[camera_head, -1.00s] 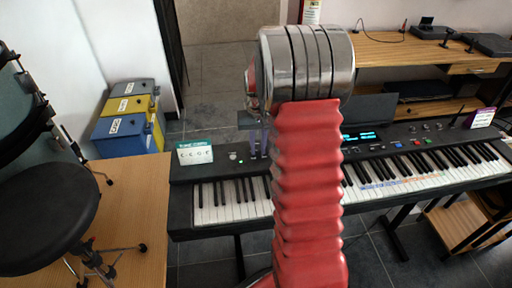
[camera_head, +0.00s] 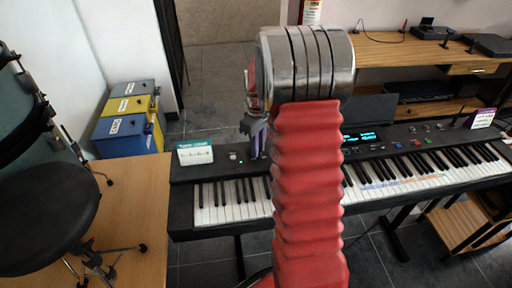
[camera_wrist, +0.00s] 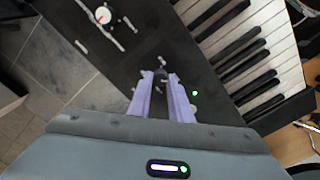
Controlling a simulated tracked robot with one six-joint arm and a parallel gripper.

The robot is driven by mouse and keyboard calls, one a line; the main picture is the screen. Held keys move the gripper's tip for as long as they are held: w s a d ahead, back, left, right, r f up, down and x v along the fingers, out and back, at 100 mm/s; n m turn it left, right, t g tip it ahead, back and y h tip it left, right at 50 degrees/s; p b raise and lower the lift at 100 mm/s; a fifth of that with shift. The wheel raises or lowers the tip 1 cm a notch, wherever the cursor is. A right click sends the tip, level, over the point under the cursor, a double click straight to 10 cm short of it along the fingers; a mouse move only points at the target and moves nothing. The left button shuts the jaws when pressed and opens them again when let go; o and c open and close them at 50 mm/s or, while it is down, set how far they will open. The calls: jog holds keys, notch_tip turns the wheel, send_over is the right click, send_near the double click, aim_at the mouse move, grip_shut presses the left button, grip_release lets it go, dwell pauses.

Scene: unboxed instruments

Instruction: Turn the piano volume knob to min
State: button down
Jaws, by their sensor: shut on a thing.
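The black piano keyboard (camera_head: 183,203) stands across the head view, and its panel also shows in the wrist view (camera_wrist: 90,50). My gripper (camera_head: 258,152) points down at the left part of the panel, and its purple fingers show in the wrist view (camera_wrist: 161,82). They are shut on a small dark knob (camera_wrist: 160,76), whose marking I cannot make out. A white knob with a red mark (camera_wrist: 103,15) sits apart from the fingers; it also shows left of my gripper in the head view (camera_head: 233,156). My arm hides part of the panel and keys.
A small sign card (camera_head: 195,153) stands at the panel's left end. A green light (camera_wrist: 195,93) is right of the fingers. A wooden table (camera_head: 140,195) with a black stool seat (camera_head: 50,205) is at the left. Blue and yellow bins (camera_head: 125,135) stand behind it.

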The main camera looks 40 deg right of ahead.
jog(key=shift+w+d+r+n, duration=0.1)
jog(key=shift+w+n, duration=0.1)
jog(key=shift+n, duration=0.1)
jog(key=c, duration=2)
grip_release()
jog(key=o, duration=0.4)
jog(key=shift+s, duration=0.1)
notch_tip(320, 180, up, 14)
jog(key=shift+f, duration=0.2)
